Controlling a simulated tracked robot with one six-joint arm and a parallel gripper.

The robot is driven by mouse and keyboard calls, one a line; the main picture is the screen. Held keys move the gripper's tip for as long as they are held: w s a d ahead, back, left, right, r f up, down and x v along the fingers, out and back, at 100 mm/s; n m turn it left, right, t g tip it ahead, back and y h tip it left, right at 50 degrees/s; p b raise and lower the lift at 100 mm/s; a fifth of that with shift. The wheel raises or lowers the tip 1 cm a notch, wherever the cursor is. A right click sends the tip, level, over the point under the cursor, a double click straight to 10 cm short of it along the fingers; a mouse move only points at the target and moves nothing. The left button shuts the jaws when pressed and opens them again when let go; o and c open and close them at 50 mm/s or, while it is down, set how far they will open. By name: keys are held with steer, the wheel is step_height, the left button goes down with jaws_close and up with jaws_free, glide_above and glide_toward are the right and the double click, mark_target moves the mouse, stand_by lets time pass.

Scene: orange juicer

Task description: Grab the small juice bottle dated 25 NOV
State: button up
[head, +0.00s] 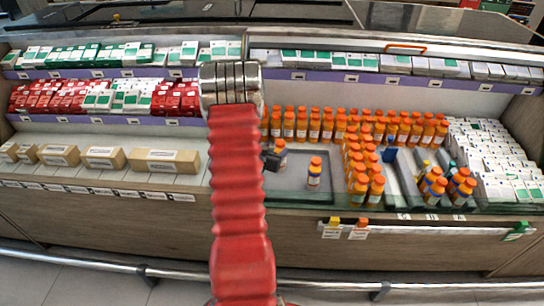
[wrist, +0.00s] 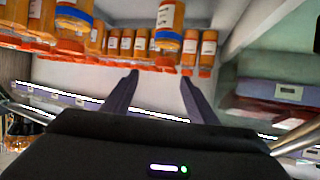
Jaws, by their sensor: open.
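Many small orange juice bottles stand in the chilled case; the date labels are too small to read, so I cannot tell which says 25 NOV. One bottle (head: 314,173) stands alone on the bare grey tray in the head view. Another bottle (head: 280,149) stands to its left, beside my dark gripper (head: 271,160), which my red arm partly hides. In the wrist view, which looks upside down, my gripper (wrist: 158,78) has its fingers apart with nothing between them. A bottle with a blue band (wrist: 169,38) is beyond the fingertips; another (wrist: 74,22) is to the left.
Rows of bottles (head: 356,165) stand right of the lone bottle. Glass dividers and a blue item (head: 389,155) lie further right, near white cartons (head: 492,155). Brown boxes (head: 168,161) are left. A metal rail (head: 420,285) runs along the front. Bare tray surrounds the lone bottle.

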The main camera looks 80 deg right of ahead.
mark_target(280, 143)
steer(key=shift+w, duration=0.1)
steer(key=shift+w+x, duration=0.15)
steer(key=shift+x, duration=1.95)
steer(key=shift+w+x, duration=0.2)
steer(key=shift+x, duration=1.95)
steer(key=shift+d, duration=0.1)
steer(key=x, duration=0.5)
steer(key=shift+f, duration=0.15)
